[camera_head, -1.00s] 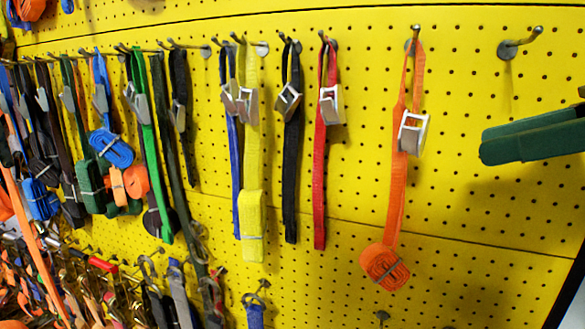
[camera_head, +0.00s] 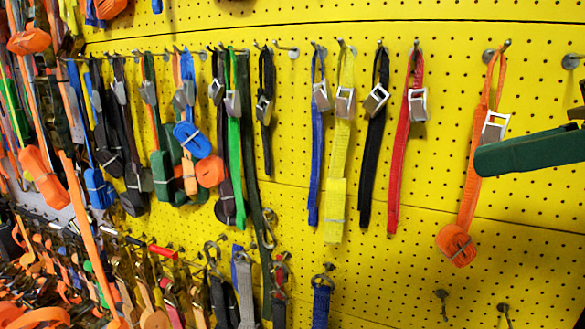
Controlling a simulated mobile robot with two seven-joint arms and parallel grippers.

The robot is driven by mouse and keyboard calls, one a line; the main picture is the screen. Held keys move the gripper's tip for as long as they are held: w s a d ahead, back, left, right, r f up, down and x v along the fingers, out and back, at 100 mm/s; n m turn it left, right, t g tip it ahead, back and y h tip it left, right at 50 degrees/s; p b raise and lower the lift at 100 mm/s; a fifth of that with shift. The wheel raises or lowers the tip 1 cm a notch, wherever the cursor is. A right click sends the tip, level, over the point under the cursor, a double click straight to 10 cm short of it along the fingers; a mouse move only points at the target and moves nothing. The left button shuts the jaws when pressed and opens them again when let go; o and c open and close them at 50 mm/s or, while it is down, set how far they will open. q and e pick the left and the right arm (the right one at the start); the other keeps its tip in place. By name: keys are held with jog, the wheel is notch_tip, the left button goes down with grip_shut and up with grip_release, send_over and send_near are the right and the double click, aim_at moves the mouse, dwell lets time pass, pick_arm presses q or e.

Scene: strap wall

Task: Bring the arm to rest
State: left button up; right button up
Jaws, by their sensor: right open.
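My right gripper (camera_head: 530,150) comes in from the right edge of the head view. A long dark green finger points left, and a small part of another dark green piece shows above it at the edge. The jaws are open, and I see nothing held. The finger's tip overlaps the orange strap (camera_head: 471,200) in the picture, just below its metal buckle (camera_head: 494,127). I cannot tell whether they touch. The rest of the right arm is outside the view. My left gripper is not in view.
A yellow pegboard wall (camera_head: 390,275) fills the view. A red strap (camera_head: 401,170), a black strap (camera_head: 370,165), a yellow strap (camera_head: 337,160) and a blue strap (camera_head: 315,150) hang on hooks. Many more straps crowd the left. An empty hook (camera_head: 572,61) sticks out above the gripper.

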jog(key=a+f+m+g+y+p, duration=0.2)
jog(key=a+f+m+g+y, duration=0.35)
jog(key=m+g+y, duration=0.35)
jog(key=w+d+f+n+t+h+p, duration=0.1)
jog(key=d+f+n+t+h, duration=0.2)
jog(key=f+n+t+h, duration=0.5)
jog(key=w+d+f+n+t+h+p, duration=0.15)
jog(key=f+n+t, duration=0.35)
jog(key=f, duration=0.7)
jog(key=w+d+f+n+t+h+p, duration=0.15)
jog(key=d+f+n+t+h, duration=0.3)
jog(key=f+t, duration=0.45)
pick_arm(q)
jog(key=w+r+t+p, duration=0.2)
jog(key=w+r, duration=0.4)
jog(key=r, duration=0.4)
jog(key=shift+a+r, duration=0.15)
pick_arm(e)
jog(key=s+f+m+g+h, duration=0.4)
jog(key=s+f+m+g, duration=0.7)
jog(key=s+f, duration=1.4)
jog(key=a+m, duration=0.1)
jog(key=m, duration=0.4)
jog(key=shift+s, duration=0.4)
jog(key=shift+r, duration=0.1)
